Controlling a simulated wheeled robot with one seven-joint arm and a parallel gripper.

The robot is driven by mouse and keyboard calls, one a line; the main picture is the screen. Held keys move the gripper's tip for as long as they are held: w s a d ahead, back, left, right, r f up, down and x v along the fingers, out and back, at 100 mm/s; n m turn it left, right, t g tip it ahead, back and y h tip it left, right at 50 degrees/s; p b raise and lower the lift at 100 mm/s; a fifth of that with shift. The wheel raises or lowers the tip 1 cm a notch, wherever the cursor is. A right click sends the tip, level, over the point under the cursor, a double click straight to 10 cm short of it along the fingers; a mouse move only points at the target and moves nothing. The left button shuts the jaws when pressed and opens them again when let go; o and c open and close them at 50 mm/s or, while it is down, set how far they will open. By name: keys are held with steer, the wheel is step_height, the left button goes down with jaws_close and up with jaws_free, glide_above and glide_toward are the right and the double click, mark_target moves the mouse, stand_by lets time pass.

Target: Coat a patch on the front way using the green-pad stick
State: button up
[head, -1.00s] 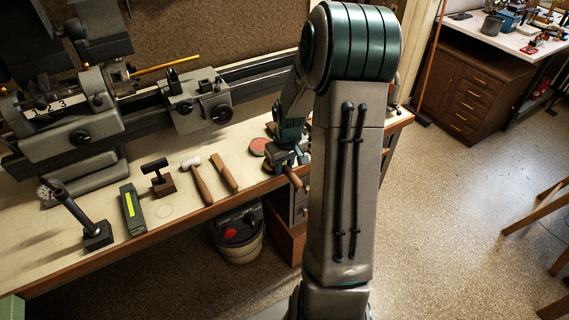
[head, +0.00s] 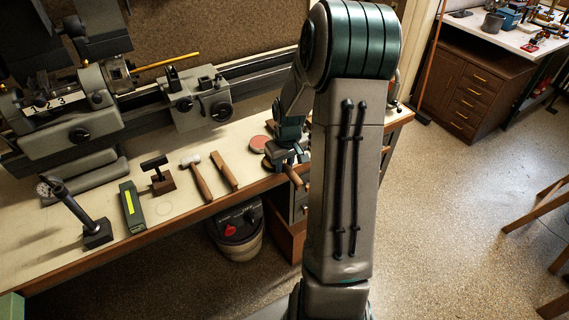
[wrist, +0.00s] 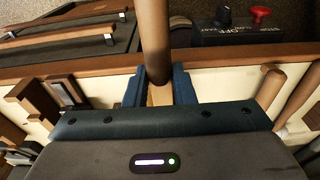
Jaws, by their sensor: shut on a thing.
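In the wrist view, my gripper (wrist: 158,88) is shut on a round brown wooden handle (wrist: 154,35), which extends away between its two blue fingers. In the head view, my gripper (head: 286,154) is low over the right part of the bench, and the handle (head: 295,177) sticks out over the front edge. No green pad shows, so I cannot tell which stick this is. The lathe (head: 80,125) stands along the back of the bench. Its long dark bed (head: 262,80) runs right behind my gripper; my arm hides part of it.
A pinkish round disc (head: 260,144) lies left of my gripper. A mallet (head: 198,178), a wooden block (head: 224,171), a green box (head: 132,207) and a dial gauge stand (head: 92,230) are on the bench (head: 180,220). A bin (head: 238,235) stands below.

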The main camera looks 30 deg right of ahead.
steer(key=shift+f+b, duration=0.35)
steer(key=shift+f, duration=0.1)
stand_by(1.2)
steer(key=shift+r+p, duration=2.5)
steer(key=shift+r, duration=1.1)
steer(key=shift+f, duration=0.1)
